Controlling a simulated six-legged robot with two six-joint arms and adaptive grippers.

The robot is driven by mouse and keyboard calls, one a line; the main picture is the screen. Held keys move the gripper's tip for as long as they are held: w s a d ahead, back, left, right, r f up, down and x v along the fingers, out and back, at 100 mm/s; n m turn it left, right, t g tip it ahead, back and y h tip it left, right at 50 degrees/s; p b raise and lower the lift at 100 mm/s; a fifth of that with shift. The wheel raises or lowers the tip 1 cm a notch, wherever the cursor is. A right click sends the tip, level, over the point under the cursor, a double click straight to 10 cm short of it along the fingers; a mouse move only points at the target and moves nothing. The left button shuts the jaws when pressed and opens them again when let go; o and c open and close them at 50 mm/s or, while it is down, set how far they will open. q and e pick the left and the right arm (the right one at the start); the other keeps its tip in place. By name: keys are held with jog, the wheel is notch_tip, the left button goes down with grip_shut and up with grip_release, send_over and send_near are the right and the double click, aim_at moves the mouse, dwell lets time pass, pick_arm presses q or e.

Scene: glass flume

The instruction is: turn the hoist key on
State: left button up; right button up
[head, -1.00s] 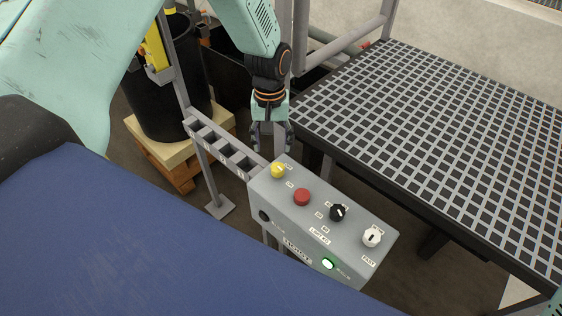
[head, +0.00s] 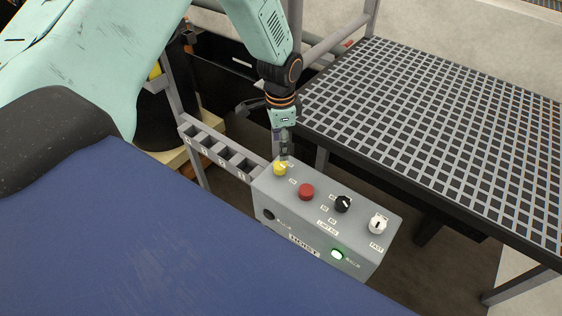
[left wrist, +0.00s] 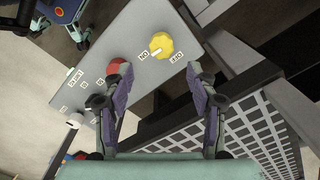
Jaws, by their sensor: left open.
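The grey hoist control box (head: 318,243) stands low in the middle of the head view. On its sloped top at the left end is a yellow knob (head: 280,169). In the left wrist view the yellow knob (left wrist: 161,46) has a white pointer mark and small ON and OFF labels beside it; I cannot tell for sure which one it points to. My left gripper (head: 284,152) is just above and behind the knob. In the left wrist view my left gripper (left wrist: 158,70) is open, with the knob beyond and between its fingertips, apparently not touched.
The box also carries a red button (head: 306,191), a black knob (head: 343,203), a white knob (head: 377,225) and a lit green light (head: 337,254). A grating table (head: 430,130) is close on the right. A slotted grey rail (head: 215,147) is at the left.

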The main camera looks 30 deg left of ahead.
aim_at(280, 164)
pick_arm(q)
jog(key=shift+a+f, duration=0.15)
jog(key=shift+f, duration=0.1)
notch_tip(280, 164, down, 7)
jog(key=shift+w+r, duration=0.1)
jog(key=shift+r, duration=0.1)
jog(key=shift+a+f, duration=0.1)
jog(key=shift+f, duration=0.4)
